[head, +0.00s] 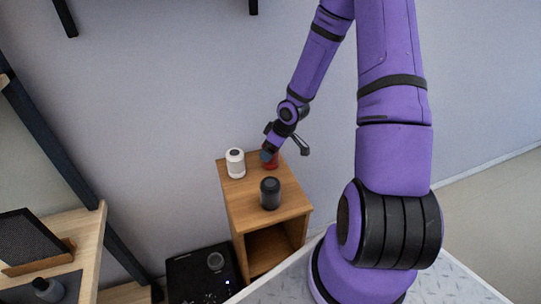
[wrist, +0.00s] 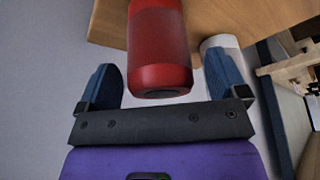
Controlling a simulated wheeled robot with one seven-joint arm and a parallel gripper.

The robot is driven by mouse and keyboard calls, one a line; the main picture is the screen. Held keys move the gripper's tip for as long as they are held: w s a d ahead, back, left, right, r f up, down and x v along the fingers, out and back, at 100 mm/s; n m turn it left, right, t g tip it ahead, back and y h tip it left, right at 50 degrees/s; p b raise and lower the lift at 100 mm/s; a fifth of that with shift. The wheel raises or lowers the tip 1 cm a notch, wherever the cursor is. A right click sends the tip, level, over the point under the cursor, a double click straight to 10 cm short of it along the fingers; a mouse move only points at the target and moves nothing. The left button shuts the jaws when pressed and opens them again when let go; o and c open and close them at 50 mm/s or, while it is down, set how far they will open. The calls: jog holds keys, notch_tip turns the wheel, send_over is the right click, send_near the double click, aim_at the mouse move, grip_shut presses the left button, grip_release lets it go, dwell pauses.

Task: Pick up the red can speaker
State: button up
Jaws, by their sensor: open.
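The red can speaker (head: 271,161) stands on a small wooden cabinet (head: 243,200), near its back edge, partly hidden by my gripper in the head view. In the wrist view the red can speaker (wrist: 159,50) is large and lies between my two blue fingers. My gripper (wrist: 160,88) is open, with one finger on each side of the can. A gap shows on the left; the right finger is closer to the can, and I cannot tell whether it touches. My gripper (head: 283,152) is over the back of the cabinet top in the head view.
A white can speaker (head: 235,163) stands left of the red one, and a black can speaker (head: 270,193) stands in front. The wall is close behind the cabinet. A black box (head: 203,275) and a wooden shelf unit (head: 88,240) are to the left.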

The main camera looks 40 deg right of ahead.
jog(key=shift+w+a+f, duration=0.1)
jog(key=shift+w+f, duration=0.15)
jog(key=shift+f, duration=0.4)
jog(key=c, duration=1.2)
jog(key=shift+r, duration=0.15)
